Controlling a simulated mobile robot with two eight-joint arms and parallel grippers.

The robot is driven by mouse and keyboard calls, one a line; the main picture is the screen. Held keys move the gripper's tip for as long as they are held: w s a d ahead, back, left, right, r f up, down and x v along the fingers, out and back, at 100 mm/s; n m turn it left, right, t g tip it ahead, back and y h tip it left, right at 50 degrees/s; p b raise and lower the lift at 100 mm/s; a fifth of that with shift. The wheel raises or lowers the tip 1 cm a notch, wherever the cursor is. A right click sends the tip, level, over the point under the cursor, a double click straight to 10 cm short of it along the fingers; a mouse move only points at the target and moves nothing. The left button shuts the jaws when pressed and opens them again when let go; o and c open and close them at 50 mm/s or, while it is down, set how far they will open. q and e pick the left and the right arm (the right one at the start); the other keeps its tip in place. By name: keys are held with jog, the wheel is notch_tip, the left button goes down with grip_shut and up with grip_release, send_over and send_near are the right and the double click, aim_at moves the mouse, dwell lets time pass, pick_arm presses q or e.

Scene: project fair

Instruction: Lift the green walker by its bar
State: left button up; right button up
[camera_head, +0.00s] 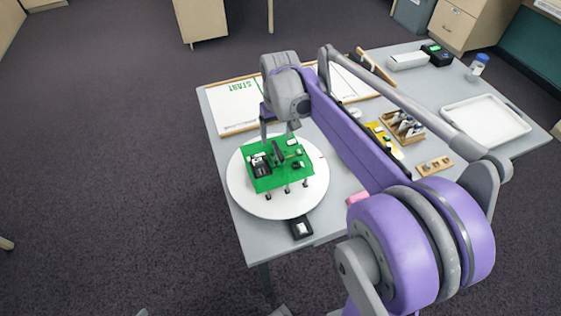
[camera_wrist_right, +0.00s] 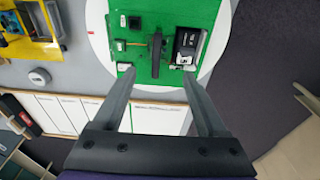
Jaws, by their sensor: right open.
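The green walker (camera_head: 265,181), a flat green board with small parts on top and short legs, stands on a white round disc (camera_head: 245,203) on the table. Its dark bar (camera_head: 277,151) rises near the middle of the board. In the right wrist view the bar (camera_wrist_right: 155,52) shows between the fingers' lines, beyond the tips. My right gripper (camera_head: 278,129) is open and empty, pointing down just behind the bar, at the board's far edge. Its two fingers (camera_wrist_right: 158,76) are apart in the wrist view. The left gripper is not in view.
A white START board (camera_head: 236,103) lies behind the disc. A small black box (camera_head: 301,228) sits at the near table edge. A yellow item (camera_head: 384,138), a wooden tray of parts (camera_head: 404,128) and a white tray (camera_head: 486,120) are to the right. My right arm hides part of the table.

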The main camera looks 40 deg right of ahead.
aim_at(277, 150)
jog(key=f, duration=0.5)
jog(key=shift+d, duration=0.2)
jog(key=f, duration=0.4)
jog(key=shift+w+d+f, duration=0.2)
jog(key=shift+w+f, duration=0.1)
jog(key=shift+w, duration=0.05)
grip_shut()
